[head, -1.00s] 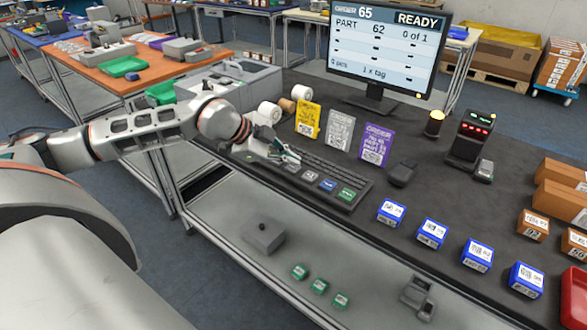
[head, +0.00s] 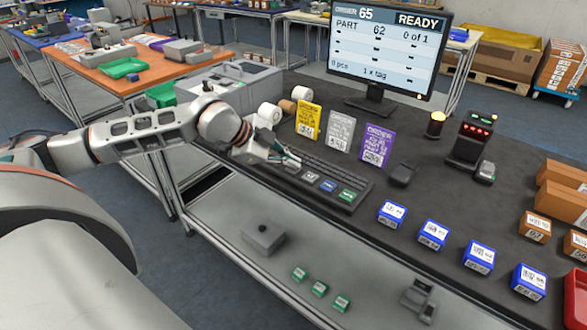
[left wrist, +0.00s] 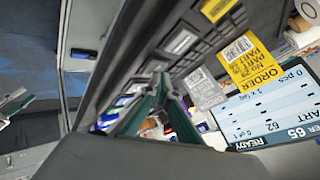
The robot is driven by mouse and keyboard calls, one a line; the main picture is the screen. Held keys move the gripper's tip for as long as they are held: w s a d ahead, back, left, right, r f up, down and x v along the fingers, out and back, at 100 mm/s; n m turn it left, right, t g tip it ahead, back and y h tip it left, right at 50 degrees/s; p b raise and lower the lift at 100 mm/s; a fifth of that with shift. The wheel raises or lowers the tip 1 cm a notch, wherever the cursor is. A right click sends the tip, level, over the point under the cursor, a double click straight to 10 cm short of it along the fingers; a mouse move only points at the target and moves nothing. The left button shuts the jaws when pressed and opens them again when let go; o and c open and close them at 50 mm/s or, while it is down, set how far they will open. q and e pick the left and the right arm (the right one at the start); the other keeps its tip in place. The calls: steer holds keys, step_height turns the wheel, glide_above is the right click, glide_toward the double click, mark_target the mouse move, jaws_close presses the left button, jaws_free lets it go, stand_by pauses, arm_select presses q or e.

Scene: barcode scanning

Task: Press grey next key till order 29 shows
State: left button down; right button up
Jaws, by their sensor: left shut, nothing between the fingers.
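The monitor (head: 387,50) shows order 65, part 62, 0 of 1 and READY; it also shows in the left wrist view (left wrist: 270,112). The black keyboard (head: 335,176) lies on the dark bench, with a grey key (head: 311,177), a blue key (head: 328,186) and a green key (head: 347,195) along its front edge. My left gripper (head: 296,162) is shut and empty, its tips low over the left part of the keyboard and hiding keys there. In the left wrist view the fingertips (left wrist: 162,80) meet over the key row; contact with a key cannot be told. My right gripper is not seen.
Yellow (head: 308,120), white (head: 340,130) and purple (head: 375,145) order cards stand behind the keyboard. Several blue boxes (head: 433,235) line the front edge. A scanner stand (head: 470,138) is at the back right.

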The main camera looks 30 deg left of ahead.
mark_target(291, 169)
arm_select(q)
steer(key=shift+f, duration=0.25)
steer(key=shift+r, duration=0.1)
stand_by(0.5)
steer(key=shift+r, duration=0.8)
steer(key=shift+r+p, duration=1.5)
steer(key=shift+r, duration=1.05)
